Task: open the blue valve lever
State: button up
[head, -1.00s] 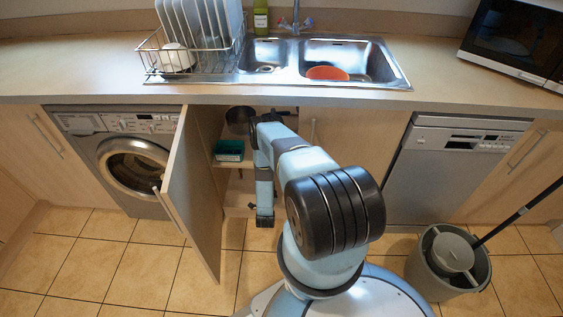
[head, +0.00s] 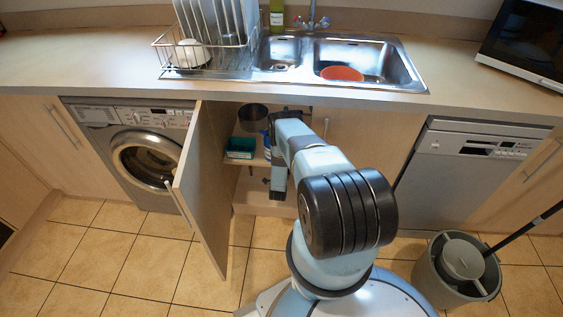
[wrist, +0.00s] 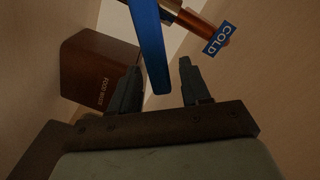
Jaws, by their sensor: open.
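The blue valve lever (wrist: 150,45) shows in the wrist view as a long blue bar coming down from the top edge. Its lower end is between the two fingers of my gripper (wrist: 159,68), with a gap visible on each side. My gripper is open and holds nothing. A copper pipe (wrist: 195,20) with a blue COLD label (wrist: 218,39) runs at the upper right. The lever's upper end is cut off by the frame. In the head view my arm reaches into the open cupboard under the sink, and I cannot make out the lever there.
A brown box (wrist: 97,68) stands left of the fingers in the wrist view. The open cupboard door (head: 205,185) stands close left of my arm. A pot (head: 252,117) and a green box (head: 240,147) are on the cupboard shelf. A grey bucket (head: 455,272) stands at right.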

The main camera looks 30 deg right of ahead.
jog(key=shift+w+d, duration=0.15)
jog(key=shift+w, duration=0.1)
jog(key=shift+c, duration=0.3)
grip_shut()
